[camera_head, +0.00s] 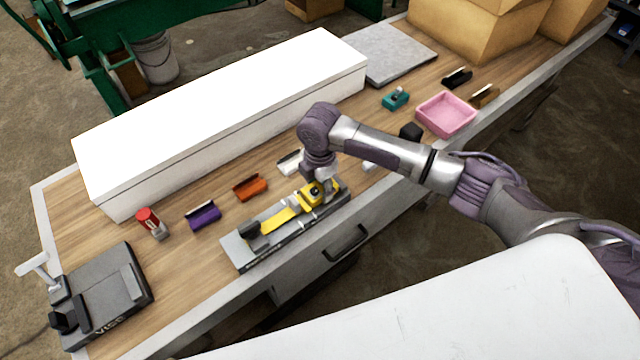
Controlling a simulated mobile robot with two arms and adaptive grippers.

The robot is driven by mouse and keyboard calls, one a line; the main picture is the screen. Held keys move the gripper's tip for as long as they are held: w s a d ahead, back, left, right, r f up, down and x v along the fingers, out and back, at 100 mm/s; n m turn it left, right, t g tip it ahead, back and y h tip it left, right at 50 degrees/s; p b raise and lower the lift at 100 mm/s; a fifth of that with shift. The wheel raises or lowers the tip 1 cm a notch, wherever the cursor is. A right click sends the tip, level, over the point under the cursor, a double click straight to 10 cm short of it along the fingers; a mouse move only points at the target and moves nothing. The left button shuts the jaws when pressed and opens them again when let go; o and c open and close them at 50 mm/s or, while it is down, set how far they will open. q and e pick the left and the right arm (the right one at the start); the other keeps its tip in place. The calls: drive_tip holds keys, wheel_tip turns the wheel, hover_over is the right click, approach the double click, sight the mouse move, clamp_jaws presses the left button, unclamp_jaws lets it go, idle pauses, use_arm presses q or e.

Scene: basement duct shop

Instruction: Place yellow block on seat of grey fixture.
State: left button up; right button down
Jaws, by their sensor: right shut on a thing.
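The grey fixture (247,262) is a long flat base near the table's front edge, with a dark block at its left end. A yellow block (311,196) with a dark spot on top is at the right part of the fixture. My right gripper (324,191) points down and is shut on this block, partly covering it. I cannot tell whether the block touches the fixture. A flat yellow strip (278,221) lies along the fixture to the left of the block. My left gripper is not in view.
A long white box (225,110) stands behind. A purple piece (203,216), an orange piece (250,188) and a red-topped can (150,222) are nearby. A black vise (105,295) is at the left. A pink tray (446,114) and teal piece (396,98) are at the right.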

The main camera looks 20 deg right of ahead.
sight(320, 187)
drive_tip(key=shift+f, duration=0.1)
drive_tip(key=shift+c, duration=2.2)
unclamp_jaws()
wheel_tip(320, 187, up, 12)
drive_tip(key=b, duration=0.1)
drive_tip(key=shift+b, duration=0.3)
